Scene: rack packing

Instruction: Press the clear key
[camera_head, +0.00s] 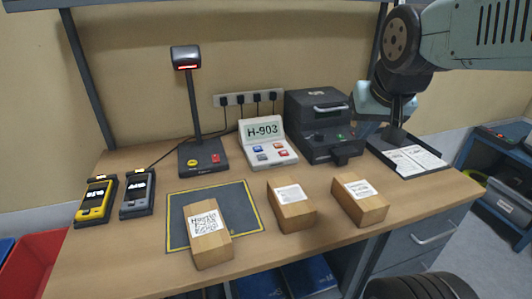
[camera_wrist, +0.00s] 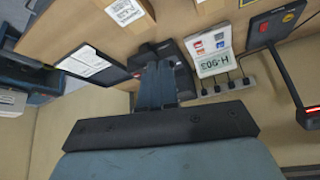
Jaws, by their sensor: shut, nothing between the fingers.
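A white console (camera_head: 267,143) stands at the back middle of the bench. Its screen (camera_head: 263,131) reads H-903, and several small keys below it include blue and red ones. The labels are too small to read, so I cannot tell which is the clear key. The console also shows upside down in the wrist view (camera_wrist: 213,66). My gripper (camera_head: 397,122) is shut and empty, raised above the back right of the bench, to the right of the console and apart from it. Its fingers (camera_wrist: 155,72) point over the dark printer in the wrist view.
A dark printer (camera_head: 318,118) stands between the console and my gripper. Three boxes (camera_head: 208,236) (camera_head: 291,204) (camera_head: 360,199) sit in front. A scanner stand (camera_head: 203,157) and two handhelds (camera_head: 96,200) (camera_head: 138,193) are at left.

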